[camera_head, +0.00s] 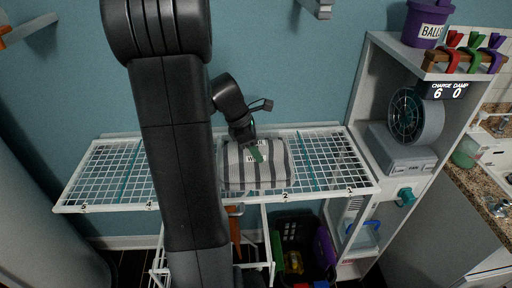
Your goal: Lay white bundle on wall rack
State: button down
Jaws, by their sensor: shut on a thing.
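The white bundle (270,174) has dark grey stripes and a partly hidden label on top. It is at the middle of the white wire wall rack (335,172), in the section above the number 2. I cannot tell whether it rests on the wires or is just above them. My gripper (253,150) reaches down onto the top of the bundle, with a green piece showing at its tip, and is shut on it. My arm hides part of the rack to the left of the bundle.
The rack sections on the right and far left are bare. A white shelf unit with a fan (415,117) stands at the right end of the rack. A purple bucket (426,22) is on top of it. A dark crate (298,245) is below the rack.

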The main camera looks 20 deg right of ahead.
jog(key=shift+f, duration=0.15)
jog(key=c, duration=0.6)
grip_release()
jog(key=shift+r, duration=0.25)
jog(key=v, duration=1.2)
jog(key=shift+f, duration=0.1)
